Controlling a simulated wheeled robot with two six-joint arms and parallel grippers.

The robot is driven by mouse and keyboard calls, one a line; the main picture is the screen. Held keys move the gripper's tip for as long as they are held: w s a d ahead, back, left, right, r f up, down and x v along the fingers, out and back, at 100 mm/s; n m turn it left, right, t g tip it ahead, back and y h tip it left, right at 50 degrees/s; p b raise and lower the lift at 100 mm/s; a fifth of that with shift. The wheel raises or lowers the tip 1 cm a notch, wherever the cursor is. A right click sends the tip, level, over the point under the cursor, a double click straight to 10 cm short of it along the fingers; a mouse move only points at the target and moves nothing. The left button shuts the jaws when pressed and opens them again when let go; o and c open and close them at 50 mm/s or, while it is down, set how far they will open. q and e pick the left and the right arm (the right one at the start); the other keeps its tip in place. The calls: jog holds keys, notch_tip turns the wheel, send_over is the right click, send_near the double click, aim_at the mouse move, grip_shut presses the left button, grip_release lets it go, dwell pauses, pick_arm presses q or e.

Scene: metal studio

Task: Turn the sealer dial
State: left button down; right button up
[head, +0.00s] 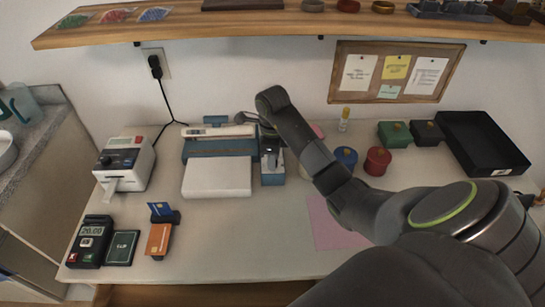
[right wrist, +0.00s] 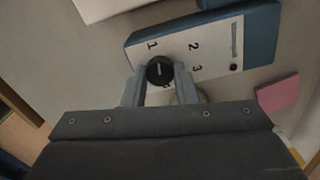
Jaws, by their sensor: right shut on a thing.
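The sealer (head: 219,146) is a blue and white machine on the table, left of centre in the head view. Its control box (head: 272,172), white-faced with blue sides, stands at its right end. In the right wrist view the white face carries the printed numbers 1, 2 and 3 and a round black dial (right wrist: 159,71). The dial's white pointer line points up in that view, close to the 1. My right gripper (right wrist: 159,79) has a finger on each side of the dial and is shut on it. In the head view the wrist partly hides the box. My left gripper is not in view.
A label printer (head: 124,162), a card terminal (head: 91,240) and cards (head: 158,238) stand on the left. Round tins (head: 377,161), small boxes (head: 393,133) and a black tray (head: 484,143) stand on the right. A pink sheet (head: 328,230) lies near my arm.

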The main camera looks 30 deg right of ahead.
jog(key=shift+n, duration=1.1)
jog(key=shift+r, duration=0.1)
jog(key=o, duration=1)
notch_tip(320, 180, up, 17)
jog(key=p, duration=1.7)
jog(key=shift+r, duration=0.15)
